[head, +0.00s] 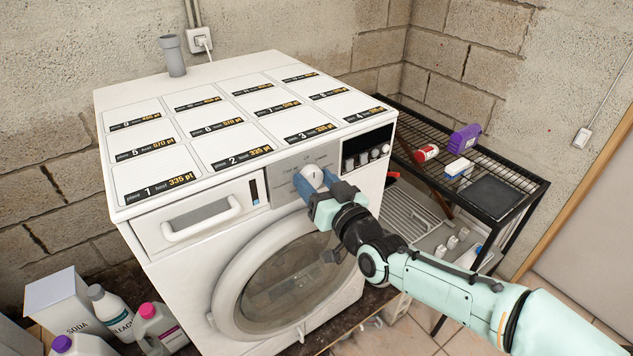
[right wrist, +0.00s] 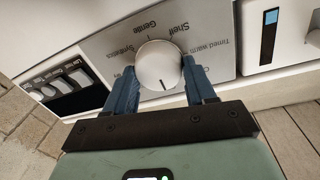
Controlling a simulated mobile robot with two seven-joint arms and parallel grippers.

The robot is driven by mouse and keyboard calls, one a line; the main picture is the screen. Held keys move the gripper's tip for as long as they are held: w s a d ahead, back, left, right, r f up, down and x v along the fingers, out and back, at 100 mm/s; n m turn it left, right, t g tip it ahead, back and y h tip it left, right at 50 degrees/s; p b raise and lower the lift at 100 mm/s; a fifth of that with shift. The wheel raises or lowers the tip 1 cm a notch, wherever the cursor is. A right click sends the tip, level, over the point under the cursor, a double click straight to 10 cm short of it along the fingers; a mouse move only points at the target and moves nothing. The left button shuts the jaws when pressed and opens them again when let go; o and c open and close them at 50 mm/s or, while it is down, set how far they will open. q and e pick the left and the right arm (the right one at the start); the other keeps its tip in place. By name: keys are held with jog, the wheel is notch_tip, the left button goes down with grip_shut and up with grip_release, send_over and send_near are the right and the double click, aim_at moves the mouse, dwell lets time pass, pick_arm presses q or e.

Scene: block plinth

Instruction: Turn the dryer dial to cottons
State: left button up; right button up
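The white round dial (head: 312,177) is on the grey control panel (head: 284,181) of the white machine (head: 180,239). In the right wrist view the dial (right wrist: 159,65) appears upside down, its dark mark at the lower edge, toward my palm. Readable labels are Synthetics, Gentle, Shelf and Timed warm; other labels are partly hidden behind my fingers. My right gripper (head: 325,187) has its blue fingers on either side of the dial. In the right wrist view both fingers (right wrist: 160,82) appear against its edges. My left gripper is not in view.
The drawer handle (head: 202,222) is left of the panel and the round door (head: 285,281) is below. A black wire rack (head: 440,125) holding several items stands at the right. Bottles and a soda box (head: 65,303) stand at lower left.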

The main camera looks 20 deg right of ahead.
jog(key=shift+c, duration=0.6)
jog(key=m+b, duration=0.3)
jog(key=b, duration=0.1)
jog(key=shift+d+f, duration=0.1)
jog(key=shift+f, duration=0.1)
jog(key=m+b, duration=0.3)
jog(key=shift+g, duration=0.3)
pick_arm(q)
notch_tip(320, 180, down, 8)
jog(key=b, duration=0.1)
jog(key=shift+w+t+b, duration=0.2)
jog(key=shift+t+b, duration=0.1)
jog(key=shift+b, duration=0.05)
pick_arm(e)
jog(key=shift+r+m, duration=0.1)
jog(key=shift+m, duration=1.1)
jog(key=o, duration=1)
jog(key=shift+o, duration=0.2)
jog(key=shift+r, duration=0.1)
